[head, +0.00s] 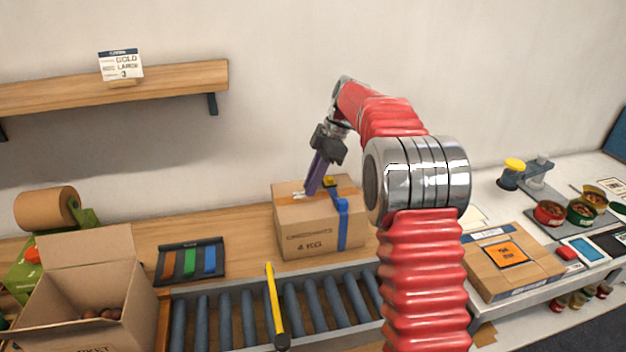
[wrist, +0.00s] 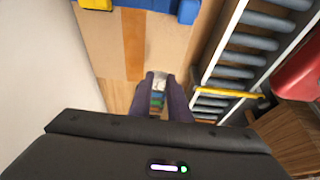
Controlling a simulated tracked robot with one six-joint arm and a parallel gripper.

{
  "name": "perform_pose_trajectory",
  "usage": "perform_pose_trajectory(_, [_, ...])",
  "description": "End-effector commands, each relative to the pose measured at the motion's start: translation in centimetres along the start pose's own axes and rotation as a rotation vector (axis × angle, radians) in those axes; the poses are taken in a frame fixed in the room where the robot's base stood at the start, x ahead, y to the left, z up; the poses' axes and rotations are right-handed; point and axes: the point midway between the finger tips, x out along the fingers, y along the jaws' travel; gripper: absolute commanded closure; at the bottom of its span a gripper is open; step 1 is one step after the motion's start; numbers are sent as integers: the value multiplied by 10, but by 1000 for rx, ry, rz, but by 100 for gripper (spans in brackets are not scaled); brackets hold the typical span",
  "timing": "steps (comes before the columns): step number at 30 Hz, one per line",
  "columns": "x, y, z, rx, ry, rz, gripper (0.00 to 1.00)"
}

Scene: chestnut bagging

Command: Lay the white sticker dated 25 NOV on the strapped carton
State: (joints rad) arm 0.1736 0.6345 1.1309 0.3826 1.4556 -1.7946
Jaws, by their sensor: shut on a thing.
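The strapped carton (head: 308,226) stands closed behind the roller conveyor, marked 4 KG, with a blue strap (head: 342,226) and a yellow buckle (head: 329,181). Its taped top (wrist: 104,45) fills the upper middle of the wrist view. My gripper (head: 311,191) points down at the left part of the carton's top. In the wrist view its purple fingers (wrist: 159,77) are closed on a small whitish piece, seemingly the white sticker (wrist: 158,83), near the carton's edge. Its date cannot be read, and I cannot tell whether it touches the carton.
An open carton (head: 85,290) with chestnuts stands at the left, beside a tray of coloured strips (head: 190,260). A yellow bar (head: 273,300) crosses the conveyor (head: 230,318). A flat box with an orange label (head: 506,254) lies at the right. A card (head: 121,65) stands on the shelf.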

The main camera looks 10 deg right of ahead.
Motion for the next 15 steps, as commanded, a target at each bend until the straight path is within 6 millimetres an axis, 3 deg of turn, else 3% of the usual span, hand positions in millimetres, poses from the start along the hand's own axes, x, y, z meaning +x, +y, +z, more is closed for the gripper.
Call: perform_pose_trajectory(15, [34, 0, 13, 0, 0, -1, 100])
